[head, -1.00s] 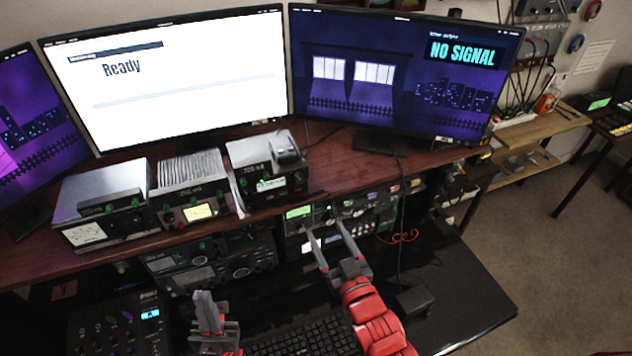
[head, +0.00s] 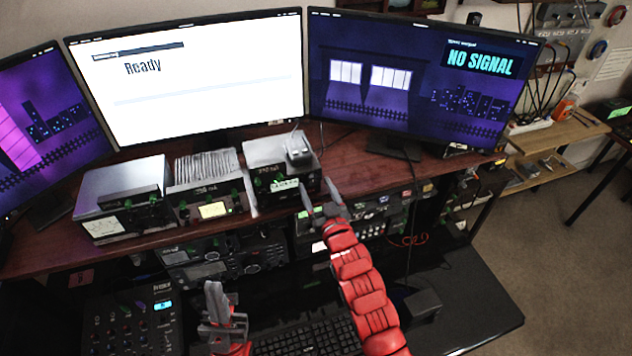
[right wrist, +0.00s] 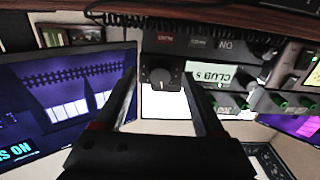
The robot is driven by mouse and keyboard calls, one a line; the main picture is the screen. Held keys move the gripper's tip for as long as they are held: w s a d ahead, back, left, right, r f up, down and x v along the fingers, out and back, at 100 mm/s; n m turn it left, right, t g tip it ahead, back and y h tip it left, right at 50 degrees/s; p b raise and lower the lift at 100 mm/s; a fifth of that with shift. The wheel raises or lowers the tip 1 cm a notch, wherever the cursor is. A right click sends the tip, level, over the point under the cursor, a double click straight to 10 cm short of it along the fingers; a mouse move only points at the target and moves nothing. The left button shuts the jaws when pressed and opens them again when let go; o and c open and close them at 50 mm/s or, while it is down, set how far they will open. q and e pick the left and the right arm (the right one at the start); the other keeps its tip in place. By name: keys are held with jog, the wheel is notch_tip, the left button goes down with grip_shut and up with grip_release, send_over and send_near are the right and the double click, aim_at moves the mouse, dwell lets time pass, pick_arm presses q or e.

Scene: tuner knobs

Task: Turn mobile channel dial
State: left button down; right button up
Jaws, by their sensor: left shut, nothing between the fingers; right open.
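A black dial (right wrist: 160,75) with a pointer mark sits on the dark front of a radio (right wrist: 200,48), in the right wrist view, which is upside down. Beside it is a lit display (right wrist: 213,75). In the head view this seems to be the right-hand radio (head: 279,157) on the desk; its dial is hard to make out there. My right gripper (head: 318,192) is open at that radio's right front. Its fingers (right wrist: 160,95) frame the dial with gaps on both sides; I cannot tell how far they reach around it. My left gripper (head: 218,298) is shut and empty, above the keyboard's left end.
Two more radios (head: 122,198) (head: 206,185) stand left on the wooden desk (head: 395,175). More equipment (head: 220,258) sits below the desk edge. A keyboard (head: 305,338) and a mixer (head: 130,318) lie in front. Monitors (head: 190,80) (head: 415,70) stand behind.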

jog(key=shift+w+a, duration=0.15)
jog(key=shift+w, duration=0.1)
jog(key=shift+c, duration=0.2)
grip_shut()
jog(key=shift+f+b, duration=0.1)
jog(key=shift+b, duration=0.5)
jog(key=n+b, duration=0.3)
jog(key=b, duration=0.1)
jog(key=shift+f, duration=0.1)
jog(key=shift+n+b, duration=0.8)
jog(key=shift+b, duration=0.4)
jog(key=shift+r+n+b, duration=0.25)
jog(key=shift+n+b, duration=0.2)
jog(key=shift+n, duration=0.25)
